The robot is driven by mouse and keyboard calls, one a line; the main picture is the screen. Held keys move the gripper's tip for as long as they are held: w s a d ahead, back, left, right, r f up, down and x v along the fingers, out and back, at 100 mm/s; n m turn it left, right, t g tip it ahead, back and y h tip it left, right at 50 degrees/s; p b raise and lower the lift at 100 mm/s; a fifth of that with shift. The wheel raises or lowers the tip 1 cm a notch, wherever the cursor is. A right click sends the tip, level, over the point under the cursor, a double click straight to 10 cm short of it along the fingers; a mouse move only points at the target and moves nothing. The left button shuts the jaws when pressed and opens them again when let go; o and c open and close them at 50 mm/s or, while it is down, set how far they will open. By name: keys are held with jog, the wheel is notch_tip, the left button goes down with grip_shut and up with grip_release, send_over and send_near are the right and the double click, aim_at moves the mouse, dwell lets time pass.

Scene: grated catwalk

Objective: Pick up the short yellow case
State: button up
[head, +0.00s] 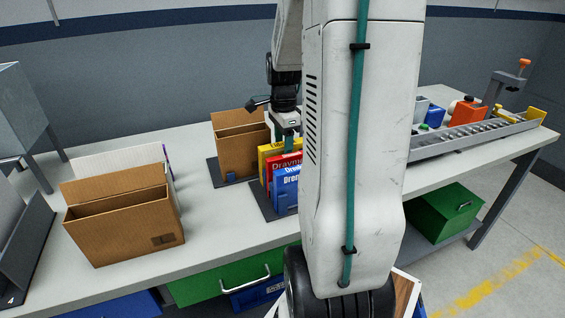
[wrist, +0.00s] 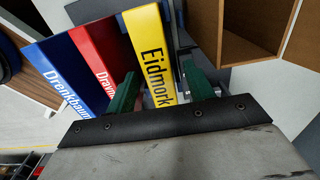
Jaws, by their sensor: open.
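The yellow case (wrist: 150,45), lettered "Eidmork", stands upright at the end of a row in the wrist view, beside a red case (wrist: 97,55) and a blue case (wrist: 58,72). In the head view the yellow case (head: 265,155) is at the back of the row, partly hidden by the red one. My gripper (wrist: 160,82) is open, its green fingers on either side of the yellow spine in the wrist view. I cannot tell whether they touch it. In the head view my gripper (head: 288,138) is over the row, partly hidden by my arm.
A brown cardboard holder (head: 235,153) stands close behind the row. Another cardboard holder (head: 125,222) is at the left front of the table (head: 215,245). A grey rail fixture (head: 475,135) with orange and blue parts lies on the right. Bare tabletop separates the cardboard holders.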

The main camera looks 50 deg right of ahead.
notch_tip(320, 180, down, 3)
jog(key=shift+r, duration=0.2)
grip_shut()
